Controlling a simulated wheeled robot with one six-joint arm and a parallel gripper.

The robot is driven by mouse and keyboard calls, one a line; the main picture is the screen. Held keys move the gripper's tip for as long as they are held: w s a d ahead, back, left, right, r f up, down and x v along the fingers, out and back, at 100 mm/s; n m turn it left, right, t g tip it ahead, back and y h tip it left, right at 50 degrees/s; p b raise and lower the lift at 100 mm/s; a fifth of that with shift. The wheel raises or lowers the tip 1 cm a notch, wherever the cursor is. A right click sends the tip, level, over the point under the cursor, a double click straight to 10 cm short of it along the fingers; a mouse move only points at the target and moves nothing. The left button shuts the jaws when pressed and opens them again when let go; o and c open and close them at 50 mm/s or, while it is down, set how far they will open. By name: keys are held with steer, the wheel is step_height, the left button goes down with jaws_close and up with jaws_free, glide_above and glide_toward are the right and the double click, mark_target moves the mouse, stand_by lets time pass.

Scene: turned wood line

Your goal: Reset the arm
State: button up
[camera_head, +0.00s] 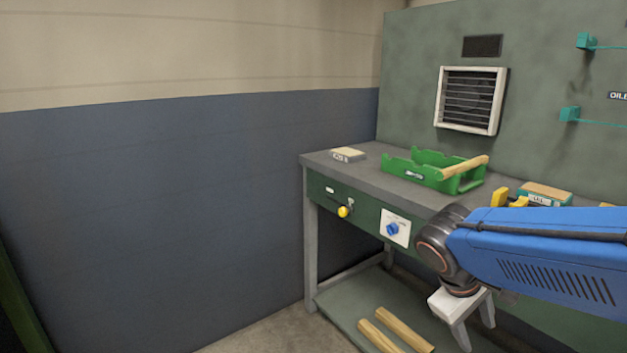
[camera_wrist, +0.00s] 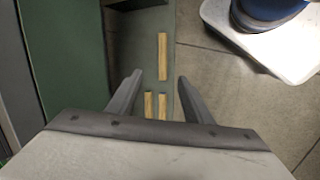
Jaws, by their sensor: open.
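My arm reaches in from the right in the head view, with its blue link level and the wrist bent down. My gripper (camera_head: 475,332) points down in front of the workbench (camera_head: 345,172). It also shows in the wrist view (camera_wrist: 160,82), with its two dark fingers spread apart and nothing between them. The fingers hang above the bench's lower shelf (camera_head: 345,308), clear of the wood there.
Turned wood pieces (camera_head: 404,329) lie on the lower shelf; the wrist view shows three (camera_wrist: 163,55). On the bench top are a green tray (camera_head: 425,176) with a wooden piece across it, a small block (camera_head: 348,154) and a wood-topped box (camera_head: 545,193). A yellow knob (camera_head: 343,212) and blue dial (camera_head: 392,229) sit on the front.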

steer(key=s+a+m+t+y, duration=0.3)
steer(key=s+m+y, duration=0.2)
steer(key=s, duration=0.3)
steer(key=shift+r+t, duration=0.2)
steer(key=shift+t, duration=0.1)
